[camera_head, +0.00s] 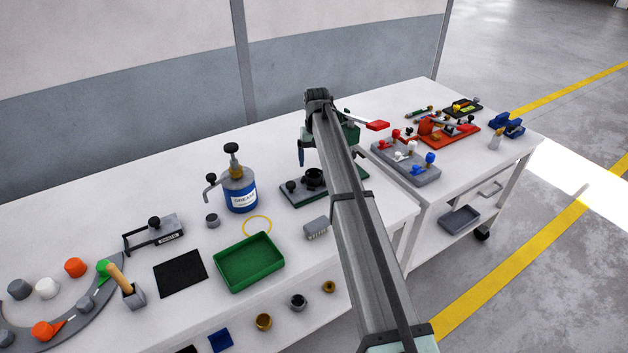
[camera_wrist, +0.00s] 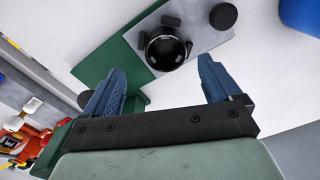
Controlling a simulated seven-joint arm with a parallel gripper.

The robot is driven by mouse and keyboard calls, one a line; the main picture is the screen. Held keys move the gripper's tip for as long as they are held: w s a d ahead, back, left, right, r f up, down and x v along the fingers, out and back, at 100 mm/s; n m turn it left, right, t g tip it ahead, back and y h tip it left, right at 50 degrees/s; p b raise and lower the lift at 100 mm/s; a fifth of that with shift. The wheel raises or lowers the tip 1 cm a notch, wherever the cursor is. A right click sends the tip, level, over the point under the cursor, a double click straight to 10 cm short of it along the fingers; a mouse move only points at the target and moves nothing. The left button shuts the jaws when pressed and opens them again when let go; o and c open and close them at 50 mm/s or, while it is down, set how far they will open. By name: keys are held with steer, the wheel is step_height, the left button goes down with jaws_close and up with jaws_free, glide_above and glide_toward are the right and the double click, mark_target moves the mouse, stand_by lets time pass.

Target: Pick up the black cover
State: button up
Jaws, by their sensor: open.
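My gripper (camera_wrist: 161,66) is open and empty; its two blue fingers show wide apart in the wrist view. Beyond the fingertips, roughly between them, a round black hollow part with tabs (camera_wrist: 166,46) sits on a grey plate with a green base (camera_wrist: 108,52). A plain black disc (camera_wrist: 223,16) is at the plate's far right. I cannot tell for certain which one is the black cover. In the head view the hollow black part (camera_head: 314,179) and the smaller black piece (camera_head: 291,186) sit on the fixture, below my gripper (camera_head: 301,152); my arm partly hides the fixture.
A blue grease can (camera_head: 241,195) stands left of the fixture. A green tray (camera_head: 249,262), a grey brush-like block (camera_head: 316,229) and a yellow ring (camera_head: 257,225) lie nearer. A second table at right holds a grey block with coloured knobs (camera_head: 405,163) and a red fixture (camera_head: 447,133).

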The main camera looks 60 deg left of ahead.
mark_target(314, 170)
steer(key=shift+s+a+f, duration=0.1)
steer(key=shift+s+f, duration=0.05)
steer(key=shift+f, duration=1.3)
steer(key=shift+s+a+f, duration=0.1)
steer(key=shift+s+f, duration=0.05)
steer(key=shift+f, duration=1.25)
steer(key=c, duration=1.2)
steer(key=shift+c, duration=0.2)
